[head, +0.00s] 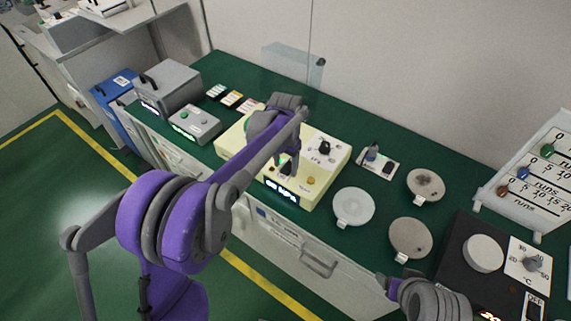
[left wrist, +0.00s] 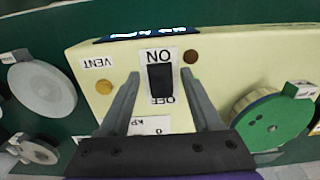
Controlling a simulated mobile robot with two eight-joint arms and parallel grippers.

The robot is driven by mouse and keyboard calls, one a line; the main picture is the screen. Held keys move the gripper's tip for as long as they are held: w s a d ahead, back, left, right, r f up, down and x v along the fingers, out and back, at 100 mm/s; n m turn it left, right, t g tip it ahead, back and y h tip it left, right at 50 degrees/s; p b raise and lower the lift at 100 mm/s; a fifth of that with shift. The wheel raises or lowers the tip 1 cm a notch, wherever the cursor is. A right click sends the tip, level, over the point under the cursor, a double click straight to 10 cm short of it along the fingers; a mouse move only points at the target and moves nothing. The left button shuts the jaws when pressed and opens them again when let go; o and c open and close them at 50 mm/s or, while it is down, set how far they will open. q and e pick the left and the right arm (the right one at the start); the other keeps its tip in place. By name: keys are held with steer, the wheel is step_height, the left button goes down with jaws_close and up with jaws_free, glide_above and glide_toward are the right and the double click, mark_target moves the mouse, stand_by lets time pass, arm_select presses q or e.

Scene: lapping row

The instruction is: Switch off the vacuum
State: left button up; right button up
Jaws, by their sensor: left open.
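The cream vacuum box (head: 323,180) stands on the green bench in the middle of the head view. It fills much of the left wrist view (left wrist: 95,57). Its black rocker switch (left wrist: 160,80) sits between ON and OFF labels; I cannot tell which side is pressed. My left gripper (left wrist: 160,84) is open, with one finger on each side of the switch and nothing held. In the head view this gripper (head: 287,167) is over the box front, partly hiding the panel. My right gripper (head: 392,284) is at the lower right, and its jaws are unclear.
A yellow VENT button (left wrist: 92,88) and a small brown lamp (left wrist: 190,57) flank the switch. A green disc (left wrist: 272,122) is close to one finger. A black dial (head: 324,147), round plates (head: 353,206) and a dark hotplate (head: 455,250) stand to the right.

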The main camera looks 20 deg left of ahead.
arm_select(q)
jaws_close()
stand_by(0.3)
steer(key=shift+w+d+r+g+y, duration=0.1)
steer(key=shift+w+g+y, duration=0.15)
steer(key=shift+g, duration=0.45)
steer(key=shift+w+d+r+g+y, duration=0.1)
steer(key=shift+g+y, duration=0.15)
steer(key=shift+g, duration=0.45)
jaws_free()
